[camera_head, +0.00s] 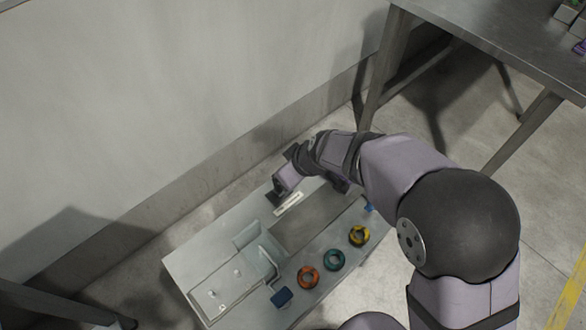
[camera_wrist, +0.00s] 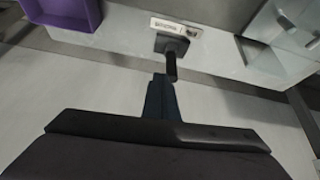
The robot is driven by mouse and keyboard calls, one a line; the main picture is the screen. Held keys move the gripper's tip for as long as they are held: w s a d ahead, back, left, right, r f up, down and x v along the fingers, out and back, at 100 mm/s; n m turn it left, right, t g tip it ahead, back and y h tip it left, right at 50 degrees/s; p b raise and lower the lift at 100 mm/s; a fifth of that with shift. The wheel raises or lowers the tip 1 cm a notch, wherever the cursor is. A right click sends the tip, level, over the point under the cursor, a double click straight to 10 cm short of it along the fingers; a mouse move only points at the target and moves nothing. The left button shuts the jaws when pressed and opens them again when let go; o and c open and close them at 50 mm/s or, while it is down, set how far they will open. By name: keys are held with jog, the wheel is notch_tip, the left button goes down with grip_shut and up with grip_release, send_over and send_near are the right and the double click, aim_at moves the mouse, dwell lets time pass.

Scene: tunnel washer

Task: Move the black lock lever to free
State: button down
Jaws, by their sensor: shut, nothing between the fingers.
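The black lock lever (camera_wrist: 171,66) shows in the wrist view, upper middle. Its dark square base (camera_wrist: 172,45) sits beside a pale label plate (camera_wrist: 176,27), and its arm points toward my gripper. My gripper (camera_wrist: 160,77) is shut and empty, its dark blue fingers together. Its tips lie close to the lever's free end, just left of it; I cannot tell if they touch. In the head view my gripper (camera_head: 280,190) is at the far edge of the grey panel, next to the label plate (camera_head: 289,204). My wrist hides much of the lever there.
A purple bin (camera_wrist: 66,12) shows at upper left in the wrist view. On the panel (camera_head: 195,258) lie orange (camera_head: 308,268), teal (camera_head: 326,261) and yellow (camera_head: 351,238) rings and a blue block (camera_head: 281,297). A clear box (camera_head: 259,262) stands left. The wall (camera_head: 180,110) is behind.

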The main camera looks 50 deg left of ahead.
jog(key=s, duration=0.1)
jog(key=s+b, duration=0.1)
jog(key=s, duration=0.2)
jog(key=shift+s+f, duration=0.25)
jog(key=shift+s+d+f, duration=0.1)
jog(key=shift+s, duration=0.05)
dwell(0.4)
jog(key=b+v, duration=0.1)
jog(key=v, duration=1.1)
jog(key=shift+r, duration=0.25)
